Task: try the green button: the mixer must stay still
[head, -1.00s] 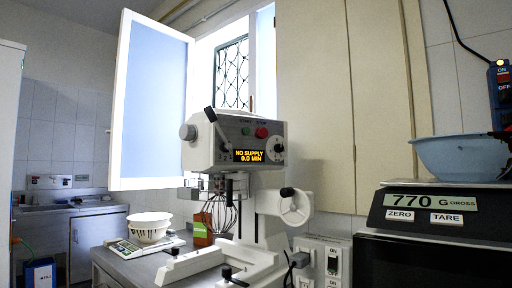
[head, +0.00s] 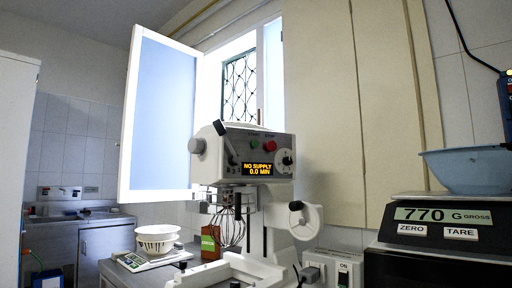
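The mixer (head: 229,150) stands in the middle of the head view, a pale machine with a side lever and a dial. Its green button (head: 254,144) is on the upper front of the head, left of a red button (head: 270,146). The display (head: 258,169) reads "NO SUPPLY 0.0 MIN". The wire whisk (head: 232,228) hangs below the head, with no bowl around it. Neither of my grippers is in view.
A wall socket (head: 343,270) with an "ON" switch and a plug is beside the mixer base. At right, a scale (head: 452,217) reads 770 G and bears a blue bowl (head: 468,168).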

